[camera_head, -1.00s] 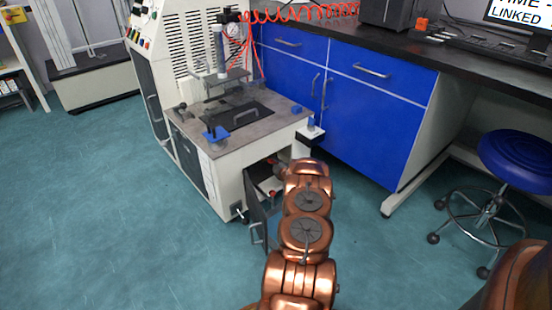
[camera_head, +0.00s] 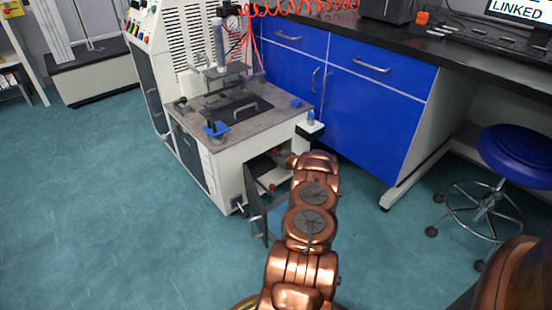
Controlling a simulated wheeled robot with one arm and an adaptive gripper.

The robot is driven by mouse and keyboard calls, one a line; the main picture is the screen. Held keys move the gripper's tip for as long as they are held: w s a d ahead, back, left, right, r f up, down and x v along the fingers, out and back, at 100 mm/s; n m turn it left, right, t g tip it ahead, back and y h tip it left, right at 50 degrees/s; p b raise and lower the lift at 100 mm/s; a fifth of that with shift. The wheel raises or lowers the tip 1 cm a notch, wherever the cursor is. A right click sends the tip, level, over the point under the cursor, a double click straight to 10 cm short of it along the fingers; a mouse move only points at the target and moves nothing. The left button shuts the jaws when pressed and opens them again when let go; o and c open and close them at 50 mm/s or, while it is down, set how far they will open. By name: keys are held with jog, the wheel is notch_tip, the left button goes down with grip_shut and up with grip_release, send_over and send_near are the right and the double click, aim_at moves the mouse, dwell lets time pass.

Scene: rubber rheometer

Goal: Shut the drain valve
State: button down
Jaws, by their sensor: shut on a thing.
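The open lower compartment (camera_head: 254,168) of the white rheometer is near the middle, with its door (camera_head: 257,208) swung out. Small red parts show inside, one (camera_head: 274,153) near the top and one (camera_head: 272,186) lower down. The upper one seems to be the drain valve's handle, but it is too small to be sure. My copper arm reaches to the compartment from the lower right. My gripper (camera_head: 283,162) is at the opening, beside the upper red part, mostly hidden by my wrist. It is shut on what seems to be the valve handle; the fingers are not clear.
The rheometer's grey top (camera_head: 270,122) carries blue blocks and a handled plate. Blue cabinets (camera_head: 370,120) under a dark bench stand close on the right. A blue stool (camera_head: 518,150) is at the far right. The floor (camera_head: 110,210) on the left is clear.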

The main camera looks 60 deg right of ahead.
jog(key=shift+m+y+b, duration=0.3)
jog(key=shift+m+y, duration=0.1)
jog(key=shift+m, duration=0.3)
dwell(0.3)
jog(key=c, duration=1.2)
grip_release()
jog(key=v, duration=1.2)
jog(key=shift+s+d, duration=0.1)
jog(key=shift+d, duration=0.05)
